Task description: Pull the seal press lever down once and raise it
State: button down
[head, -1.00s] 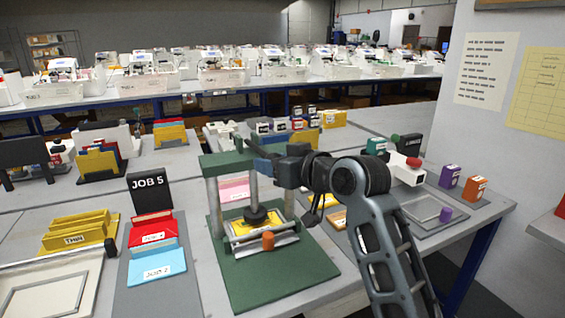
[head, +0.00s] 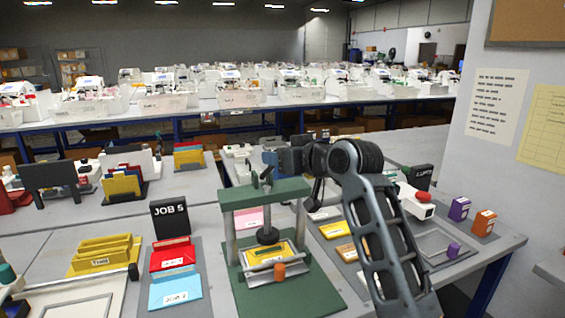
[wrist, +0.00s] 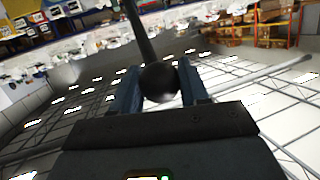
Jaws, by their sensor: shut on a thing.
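The seal press is a green frame with a crossbar (head: 264,194), two grey posts and a green base (head: 300,299). Its dark round stamp (head: 268,236) hangs over a yellow card (head: 270,252) on the base. The lever rises above the crossbar, and in the wrist view its dark rod (wrist: 141,35) ends in a black ball knob (wrist: 159,82). My gripper (wrist: 160,88) has its two blue fingers on either side of the knob and is shut on it. In the head view my gripper (head: 271,161) is just above the crossbar, and the knob is largely hidden there.
My arm comes in from the right of the press. A black JOB 5 sign (head: 169,219) and red and blue folders (head: 173,254) stand to the left. Yellow cards (head: 336,230) lie to the right, with purple (head: 459,209) and orange (head: 484,223) boxes beyond.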

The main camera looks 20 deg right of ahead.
jog(key=shift+w+r, duration=0.1)
jog(key=shift+r, duration=0.2)
jog(key=c, duration=1)
grip_release()
jog(key=o, duration=0.4)
jog(key=shift+f, duration=0.1)
jog(key=b+v, duration=0.1)
jog(key=v, duration=0.6)
jog(key=shift+s, duration=0.35)
jog(key=shift+d, duration=0.1)
